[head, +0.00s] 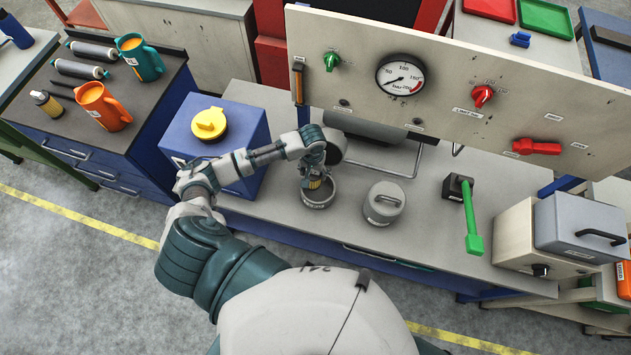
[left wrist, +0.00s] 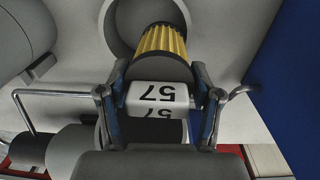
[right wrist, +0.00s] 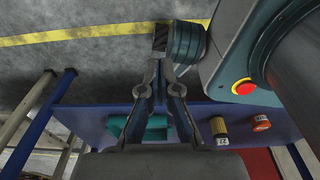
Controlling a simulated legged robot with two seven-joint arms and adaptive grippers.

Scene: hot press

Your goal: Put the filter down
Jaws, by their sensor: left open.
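The filter (left wrist: 165,41) has yellow pleats and a white end marked 57. In the left wrist view its pleated end is at the mouth of a round grey pot (left wrist: 118,22). In the head view the filter (head: 314,184) is over or inside the open grey pot (head: 319,203) on the bench; its depth is unclear. My left gripper (head: 313,176) is above the pot, fingers on both sides of the white end. In the left wrist view the left gripper (left wrist: 160,98) is open around it. My right gripper (right wrist: 159,66) is shut and empty, low beside the bench.
A green lever (head: 470,220) stands further right. The gauge panel (head: 360,40) rises behind. A blue box (head: 215,150) with a yellow cap stands left. Another yellow filter (right wrist: 219,128) shows in the right wrist view.

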